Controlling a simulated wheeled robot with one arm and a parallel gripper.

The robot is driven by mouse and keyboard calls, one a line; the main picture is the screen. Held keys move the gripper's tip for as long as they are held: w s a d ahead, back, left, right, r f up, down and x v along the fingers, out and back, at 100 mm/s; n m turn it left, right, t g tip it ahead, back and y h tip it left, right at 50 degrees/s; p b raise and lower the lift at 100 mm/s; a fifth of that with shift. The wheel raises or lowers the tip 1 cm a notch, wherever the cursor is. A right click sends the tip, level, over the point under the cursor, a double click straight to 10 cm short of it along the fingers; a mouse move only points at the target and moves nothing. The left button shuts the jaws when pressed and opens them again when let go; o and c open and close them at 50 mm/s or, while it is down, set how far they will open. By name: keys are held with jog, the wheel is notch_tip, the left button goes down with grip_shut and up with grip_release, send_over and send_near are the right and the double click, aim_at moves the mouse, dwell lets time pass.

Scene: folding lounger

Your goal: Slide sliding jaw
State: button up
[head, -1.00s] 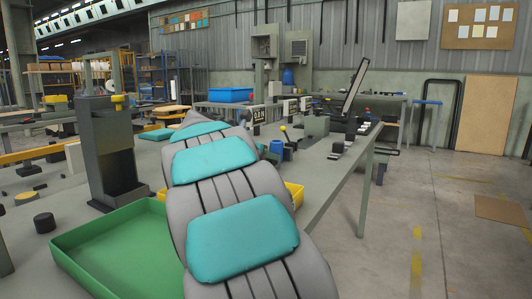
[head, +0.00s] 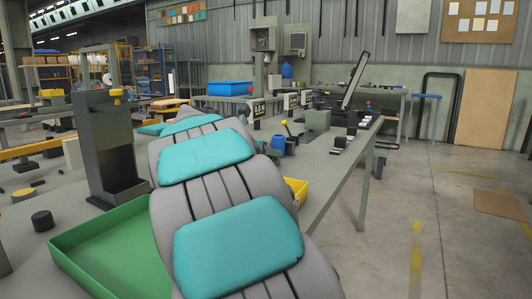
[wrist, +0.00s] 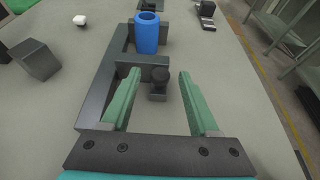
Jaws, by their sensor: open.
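In the wrist view, a dark grey vise-like fixture (wrist: 96,100) lies on the bench, with a long side bar at left. A cross block (wrist: 149,62), which looks like the sliding jaw, juts right from it. A short black knobbed post (wrist: 159,86) stands just in front of this block. A blue cylinder (wrist: 147,36) stands upright behind the block. My gripper (wrist: 159,73) is open, its two green fingers on either side of the knobbed post, with visible gaps; contact is not seen. In the head view my arm hides my gripper.
In the head view, a green tray (head: 75,240) lies beside my arm at left, near a dark upright stand (head: 105,150). A yellow bin (head: 295,190) is at right. In the wrist view, a dark block (wrist: 36,61) and a white piece (wrist: 80,20) lie left of the fixture.

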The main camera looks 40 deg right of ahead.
jog(key=shift+a, duration=0.1)
jog(key=v, duration=0.6)
jog(key=shift+s+a+r, duration=0.1)
jog(key=shift+a+r, duration=0.15)
jog(key=shift+a, duration=0.1)
jog(key=shift+s+a+r, duration=0.1)
jog(key=shift+s+a, duration=0.1)
jog(key=shift+a, duration=0.15)
jog(key=shift+s, duration=0.1)
